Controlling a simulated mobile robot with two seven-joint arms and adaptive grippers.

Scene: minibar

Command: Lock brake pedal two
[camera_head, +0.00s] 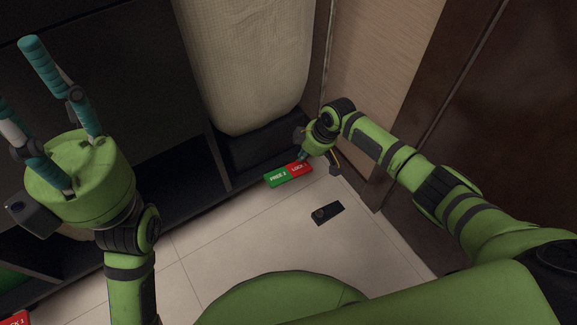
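Brake pedal two (278,178) is low near the floor, in front of the dark base under the pale padded panel. It has a green half marked "FREE 2" on the left and a red half on the right, whose lettering reads "LOCK" and is partly covered. My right gripper (302,156) points down at the red half, at or just above it; I cannot tell whether it touches. Its fingers are small and partly hidden, so their opening is unclear. My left gripper (18,72) is raised at the left with its teal-tipped fingers spread apart and nothing between them.
Another red pedal part (15,318) shows at the lower left corner. A small black block (328,213) lies on the pale tiled floor (215,235). Dark cabinets (150,80) stand at the left, and a brown wall panel (480,100) stands close to my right arm.

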